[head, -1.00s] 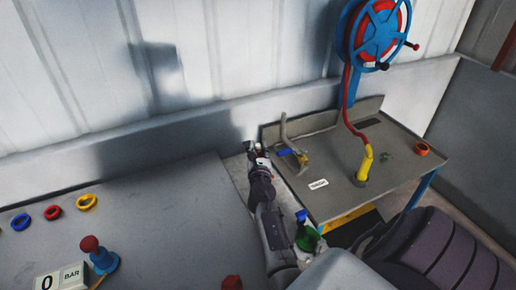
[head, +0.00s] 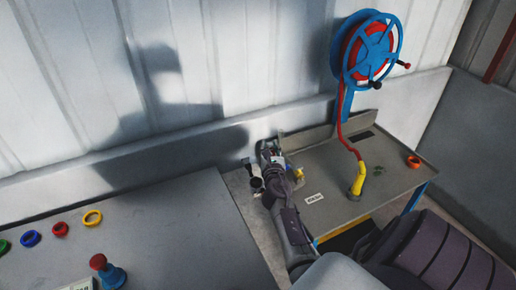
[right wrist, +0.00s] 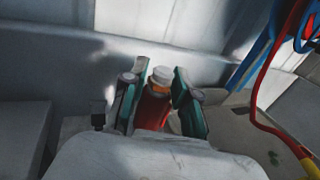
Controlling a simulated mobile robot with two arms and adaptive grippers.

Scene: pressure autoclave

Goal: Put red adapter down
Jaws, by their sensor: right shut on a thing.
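My right gripper (head: 268,152) is at the left end of the right workbench, near the wall, in the head view. In the right wrist view the gripper (right wrist: 157,85) is shut on a red piece (right wrist: 153,108), which I take for the red adapter. It has an orange band and a white top and sits upright between the two green-lined fingers. In the head view the arm and gripper mostly hide it. I cannot tell whether its underside touches anything. My left gripper is not in view.
The left bench (head: 170,225) has several coloured rings and a blue piece with a red knob (head: 98,262). Its right part is clear.

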